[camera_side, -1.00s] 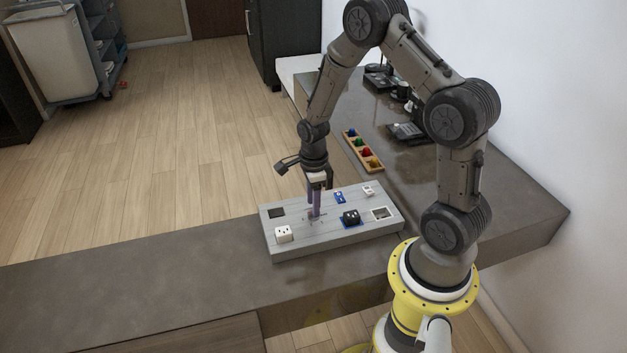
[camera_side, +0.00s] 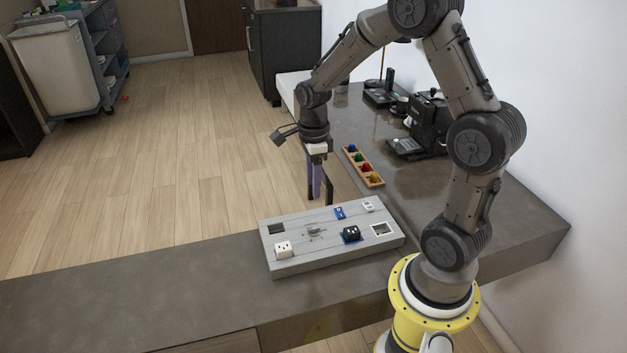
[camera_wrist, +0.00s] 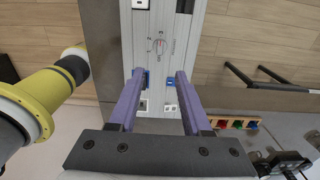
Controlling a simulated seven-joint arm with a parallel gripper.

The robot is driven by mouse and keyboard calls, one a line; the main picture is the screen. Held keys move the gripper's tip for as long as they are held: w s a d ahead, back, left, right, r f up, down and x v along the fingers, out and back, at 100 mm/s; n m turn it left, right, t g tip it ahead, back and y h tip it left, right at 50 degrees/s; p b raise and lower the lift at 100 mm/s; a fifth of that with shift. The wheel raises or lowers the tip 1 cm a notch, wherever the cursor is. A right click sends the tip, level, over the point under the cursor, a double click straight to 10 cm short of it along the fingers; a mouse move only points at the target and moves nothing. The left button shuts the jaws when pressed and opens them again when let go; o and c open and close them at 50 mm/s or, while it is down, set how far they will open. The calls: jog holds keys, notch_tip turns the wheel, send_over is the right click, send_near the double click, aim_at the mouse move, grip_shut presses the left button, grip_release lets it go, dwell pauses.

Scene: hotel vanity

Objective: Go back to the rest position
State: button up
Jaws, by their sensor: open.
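My gripper (camera_side: 320,190) hangs above the far edge of the grey board, fingers pointing down, apart from it. In the wrist view its two purple fingers (camera_wrist: 154,82) stand apart with nothing between them. The gripper is open and empty. The grey board (camera_side: 290,262) lies on the counter and bears a white outlet block (camera_side: 283,249), a black part on a blue base (camera_side: 351,233), a blue piece (camera_side: 340,213), a small white block (camera_side: 368,206) and a square opening (camera_side: 380,230). A small knob-like fitting (camera_side: 314,232) sits mid-board; it also shows in the wrist view (camera_wrist: 160,45).
A wooden tray (camera_side: 376,183) with several coloured pieces lies beyond the board. A black coffee-machine-like device (camera_side: 430,122) stands on the dark counter (camera_side: 130,295) at the back right. The counter left of the board is clear. A cart (camera_side: 60,65) stands far left on the floor.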

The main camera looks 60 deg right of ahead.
jog(key=s+a+r+n+t, duration=0.2)
jog(key=a+r+n, duration=0.25)
jog(key=r, duration=0.35)
jog(key=s+a+r+n+t, duration=0.3)
jog(key=a+r+n, duration=0.15)
jog(key=r, duration=0.35)
jog(key=s+a+n, duration=0.3)
jog(key=s+n, duration=0.8)
jog(key=n, duration=0.7)
jog(key=shift+s+a+t, duration=0.15)
jog(key=shift+a+t, duration=0.15)
